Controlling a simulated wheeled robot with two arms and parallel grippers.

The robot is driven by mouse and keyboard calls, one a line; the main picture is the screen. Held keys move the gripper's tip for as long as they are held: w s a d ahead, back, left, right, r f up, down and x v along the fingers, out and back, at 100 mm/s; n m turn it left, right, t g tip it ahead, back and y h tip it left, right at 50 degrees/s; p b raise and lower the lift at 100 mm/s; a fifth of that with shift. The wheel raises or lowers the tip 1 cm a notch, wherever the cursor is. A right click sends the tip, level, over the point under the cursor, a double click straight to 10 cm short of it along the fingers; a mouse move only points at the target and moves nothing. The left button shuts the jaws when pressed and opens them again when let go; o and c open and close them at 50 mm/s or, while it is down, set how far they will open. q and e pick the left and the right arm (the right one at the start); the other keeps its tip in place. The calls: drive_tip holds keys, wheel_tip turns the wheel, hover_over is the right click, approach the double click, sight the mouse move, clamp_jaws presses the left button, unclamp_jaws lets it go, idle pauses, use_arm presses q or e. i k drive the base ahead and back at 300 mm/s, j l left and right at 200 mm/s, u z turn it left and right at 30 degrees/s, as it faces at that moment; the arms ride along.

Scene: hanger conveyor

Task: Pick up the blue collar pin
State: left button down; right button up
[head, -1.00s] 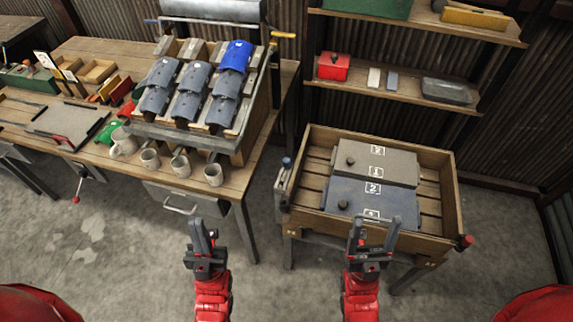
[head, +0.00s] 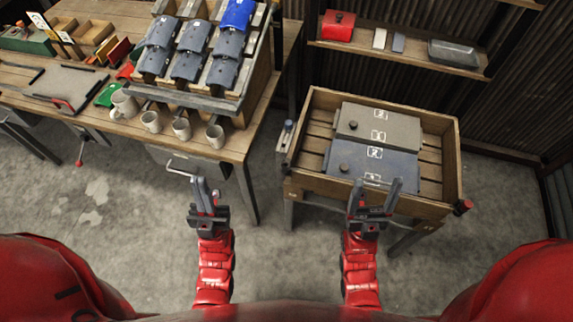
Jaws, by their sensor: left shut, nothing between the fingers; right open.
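No part is clearly recognisable as the blue collar pin. A small upright part with a blue-grey top (head: 288,125) is at the left side of the wooden crate; it is too small to tell whether it is the pin. My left gripper (head: 205,187) is shut and empty, over the floor in front of the bench, left of the crate. My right gripper (head: 377,190) is open and empty, in front of the crate's near edge in the picture, its fingers overlapping the blue-grey plate.
The wooden crate (head: 452,165) holds a grey plate (head: 395,122) and a blue-grey plate (head: 400,165). The workbench (head: 85,110) carries a rack of dark blocks, one bright blue block (head: 238,15), and several mugs. A shelf (head: 400,57) holds a red box (head: 337,25). Floor between bench and crate is free.

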sight(288, 124)
drive_tip(key=i+l+u, duration=0.3)
drive_tip(key=l+u, duration=0.3)
drive_tip(key=i+l+u, duration=0.1)
drive_tip(key=l+u, duration=0.55)
drive_tip(key=i+l, duration=0.05)
drive_tip(key=l, duration=0.05)
